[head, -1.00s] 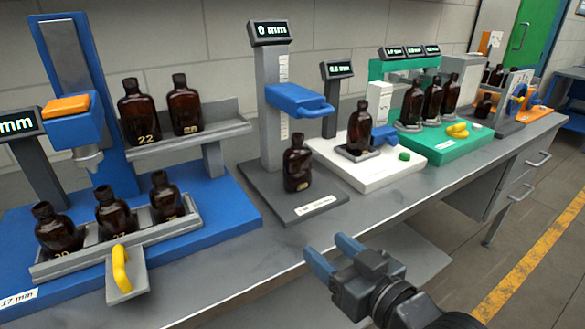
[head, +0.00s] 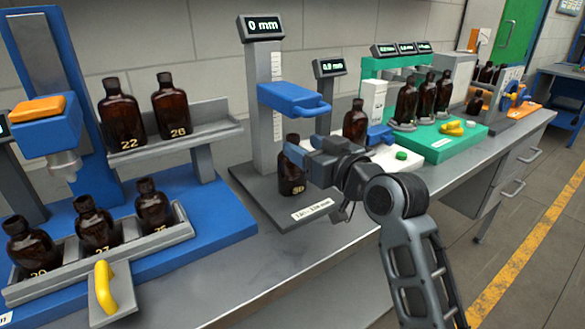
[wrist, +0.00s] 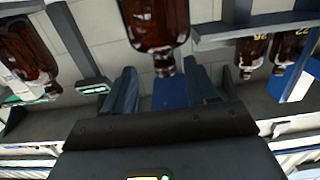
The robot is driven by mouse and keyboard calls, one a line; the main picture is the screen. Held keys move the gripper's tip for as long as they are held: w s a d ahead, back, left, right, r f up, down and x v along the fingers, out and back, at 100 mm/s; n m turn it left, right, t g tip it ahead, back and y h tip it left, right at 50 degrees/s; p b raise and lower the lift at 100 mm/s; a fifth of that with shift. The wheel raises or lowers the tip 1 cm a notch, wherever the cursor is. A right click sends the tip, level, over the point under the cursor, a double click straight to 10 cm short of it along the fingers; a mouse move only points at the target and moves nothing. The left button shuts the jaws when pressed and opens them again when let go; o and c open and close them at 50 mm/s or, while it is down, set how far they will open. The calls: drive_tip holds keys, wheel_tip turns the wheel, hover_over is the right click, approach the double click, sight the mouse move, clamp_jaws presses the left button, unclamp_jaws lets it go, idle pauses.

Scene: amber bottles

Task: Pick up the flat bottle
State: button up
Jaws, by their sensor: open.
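A dark amber bottle (head: 291,178) with a number low on its front stands upright on the grey base of the "0 mm" gauge. My gripper (head: 301,157) is beside it, its blue fingers overlapping the bottle's upper right in the head view. In the wrist view, which looks upside down, the bottle (wrist: 155,22) hangs neck-down at top centre, in line with the gap between my open fingers (wrist: 163,80). The gap looks empty; whether the fingers touch the bottle is unclear. Several other bottles look much alike, so I cannot tell for certain which is the flat one.
The gauge's blue jaw (head: 292,98) juts out above the bottle. A blue stand (head: 205,222) with bottles on a shelf (head: 190,135) and in a tray (head: 130,248) is at left. A white base (head: 390,157) and green base (head: 455,145) with bottles stand at right.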

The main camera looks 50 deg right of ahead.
sight(293, 142)
drive_tip(key=x, duration=0.4)
drive_tip(key=shift+w+a+p, duration=0.25)
drive_tip(key=shift+p, duration=0.05)
drive_tip(key=shift+f, duration=0.1)
clamp_jaws()
